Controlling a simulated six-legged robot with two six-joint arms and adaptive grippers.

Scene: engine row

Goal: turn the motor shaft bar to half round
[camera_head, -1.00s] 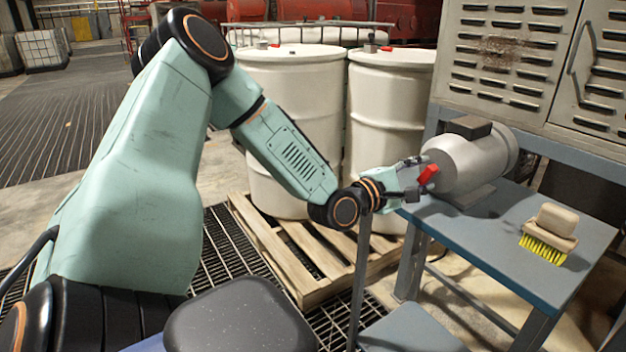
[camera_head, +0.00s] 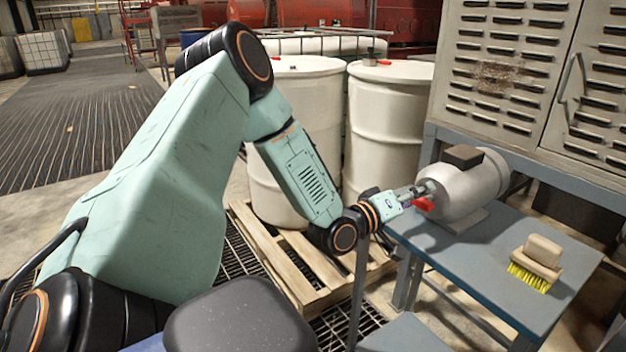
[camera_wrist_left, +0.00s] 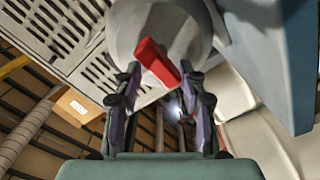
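The motor (camera_head: 466,189) is a grey cylinder with a dark box on top, standing on the blue-grey table. Its red shaft bar (camera_head: 423,204) sticks out at the end facing my left gripper (camera_head: 413,194). In the left wrist view the bar (camera_wrist_left: 157,62) slants from upper left to lower right. The fingers of my left gripper (camera_wrist_left: 160,75) stand apart on either side of it. The bar's lower end is close to the right-hand finger; whether they touch I cannot tell. My right gripper is not in view.
A brush with yellow bristles (camera_head: 537,262) lies on the table (camera_head: 500,285) right of the motor. White drums (camera_head: 385,125) stand behind on a wooden pallet (camera_head: 262,250). A vented grey cabinet (camera_head: 500,60) rises behind the table.

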